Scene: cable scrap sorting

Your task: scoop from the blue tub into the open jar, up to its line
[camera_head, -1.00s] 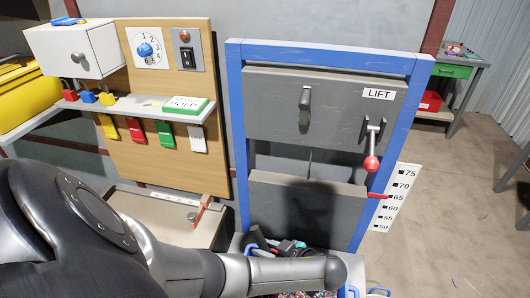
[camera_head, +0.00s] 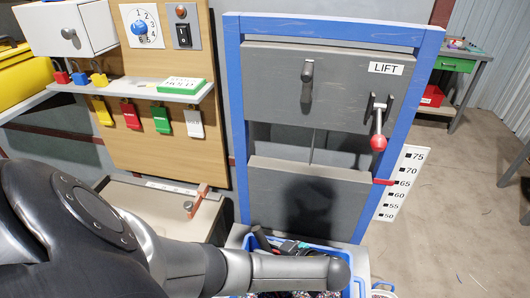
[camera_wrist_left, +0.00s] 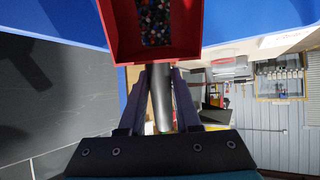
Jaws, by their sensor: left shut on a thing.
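My left gripper (camera_wrist_left: 160,88) is shut on the grey handle of a red scoop (camera_wrist_left: 116,42) in the left wrist view. Small multicoloured granules (camera_wrist_left: 156,20) lie in the scoop. My right gripper is not in view.
A blue-framed grey panel (camera_head: 231,120) with a LIFT label and a red-knobbed lever (camera_head: 378,143) stands behind the tub. A numbered scale (camera_head: 402,188) is at its right. A wooden board (camera_head: 185,75) with coloured tags is at left. The floor at right is mostly clear.

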